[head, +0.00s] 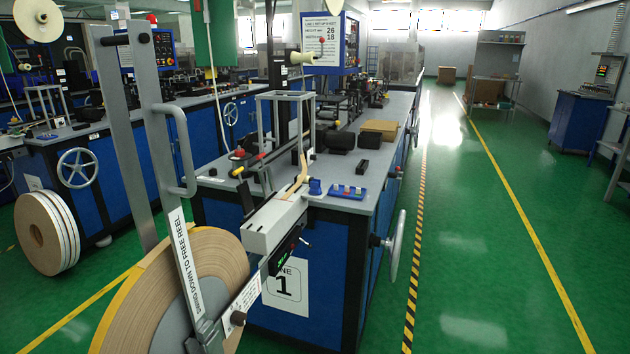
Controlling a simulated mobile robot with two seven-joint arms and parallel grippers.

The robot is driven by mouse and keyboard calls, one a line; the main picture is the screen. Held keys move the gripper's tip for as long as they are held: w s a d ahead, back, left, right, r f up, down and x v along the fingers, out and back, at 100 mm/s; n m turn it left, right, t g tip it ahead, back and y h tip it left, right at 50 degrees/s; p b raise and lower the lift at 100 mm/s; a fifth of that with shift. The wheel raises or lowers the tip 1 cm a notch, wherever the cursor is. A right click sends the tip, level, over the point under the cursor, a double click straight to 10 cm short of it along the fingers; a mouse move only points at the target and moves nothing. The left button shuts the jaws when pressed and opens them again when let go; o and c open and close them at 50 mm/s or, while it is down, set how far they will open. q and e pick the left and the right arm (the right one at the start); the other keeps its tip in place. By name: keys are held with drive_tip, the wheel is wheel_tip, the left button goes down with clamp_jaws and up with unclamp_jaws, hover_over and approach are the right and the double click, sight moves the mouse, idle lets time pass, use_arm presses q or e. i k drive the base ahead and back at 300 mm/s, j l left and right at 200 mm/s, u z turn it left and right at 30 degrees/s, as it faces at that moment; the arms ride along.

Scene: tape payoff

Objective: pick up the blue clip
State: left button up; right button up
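A small blue piece that looks like the blue clip (315,187) is at the near end of the grey machine bench, just right of the tan tape strip (296,178) and left of a blue tray. It is small in the head view, so its exact shape is hard to tell. Neither of my grippers is in view, and nothing is seen touching the blue piece.
A blue tray (335,192) with small coloured parts lies beside the clip. A large tape reel (130,310) and a grey lever (185,265) stand at the near left. A handwheel (396,247) sticks out on the right. The green floor (470,260) to the right is clear.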

sight(315, 189)
drive_tip(key=i+l+u, duration=0.2)
drive_tip(key=i, duration=0.25)
drive_tip(key=i+l+u, duration=0.2)
drive_tip(key=i+l, duration=0.25)
